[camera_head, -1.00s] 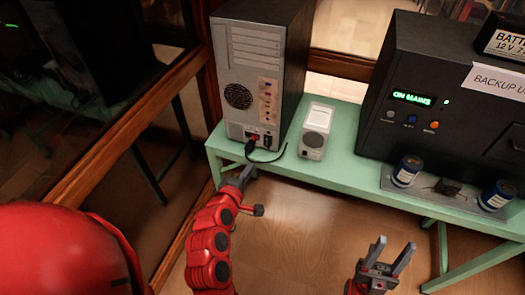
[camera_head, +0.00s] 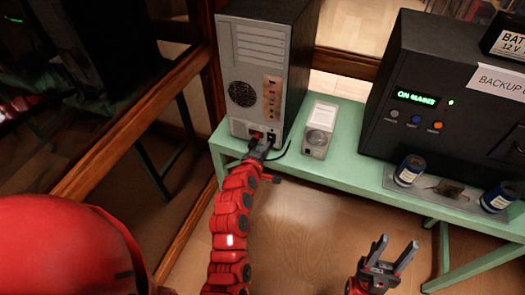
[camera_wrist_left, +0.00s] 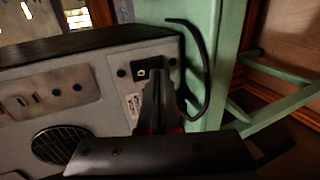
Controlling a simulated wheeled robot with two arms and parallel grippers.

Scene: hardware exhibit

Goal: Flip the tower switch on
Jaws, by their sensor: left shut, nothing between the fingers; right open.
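The tower (camera_head: 243,55) stands upright on the green bench, its back panel facing me. Low on that panel is a small red part (camera_head: 257,134); I cannot tell its switch position. In the left wrist view the tower panel (camera_wrist_left: 95,75) appears turned sideways, with a black inset (camera_wrist_left: 148,70) bearing a pale mark. My left gripper (camera_head: 262,147) is shut and empty, its tips right at the lower panel; in the wrist view its fingers (camera_wrist_left: 157,95) partly cover the inset's surroundings. Contact cannot be told. My right gripper (camera_head: 392,250) is open and empty, low in front of the bench.
A black cable (camera_wrist_left: 202,60) curves beside the left fingers. A small grey-white box (camera_head: 319,130) stands right of the tower on the green bench (camera_head: 345,177). Further right are the black backup unit (camera_head: 420,125) and blue cans (camera_head: 409,170). A wooden frame is at left.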

